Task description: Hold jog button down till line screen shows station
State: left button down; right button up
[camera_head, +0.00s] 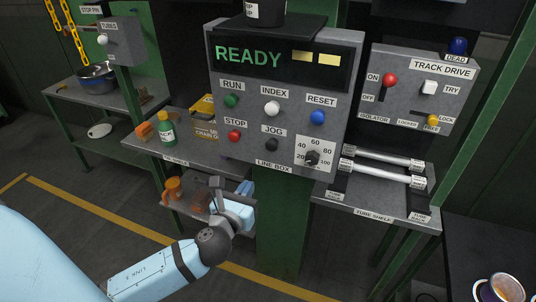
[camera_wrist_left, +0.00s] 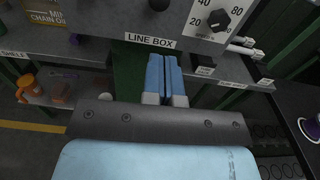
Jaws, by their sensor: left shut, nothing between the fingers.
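The grey line box (camera_head: 285,110) stands at the centre of the head view. Its line screen (camera_head: 248,56) reads READY in green, with two yellow blocks beside the word. My left gripper (camera_head: 240,208) is below and in front of the box, apart from the button. Its blue fingers (camera_wrist_left: 165,75) are shut with nothing between them. My right gripper is not in view.
Around the jog button are the red stop button (camera_head: 234,135), white index button (camera_head: 272,108), blue reset button (camera_head: 317,117) and a dial (camera_head: 312,157). A shelf with a green bottle (camera_head: 166,132) is left. A tube shelf (camera_head: 375,212) and track drive panel (camera_head: 420,90) are right.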

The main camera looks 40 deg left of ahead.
pick_arm(q)
jog(key=shift+a+r, duration=0.1)
jog(key=shift+r, duration=0.05)
jog(key=p, duration=0.2)
send_near(270, 148)
jog(key=x, duration=0.7)
jog(key=shift+w+a, duration=0.1)
jog(key=shift+w, duration=0.15)
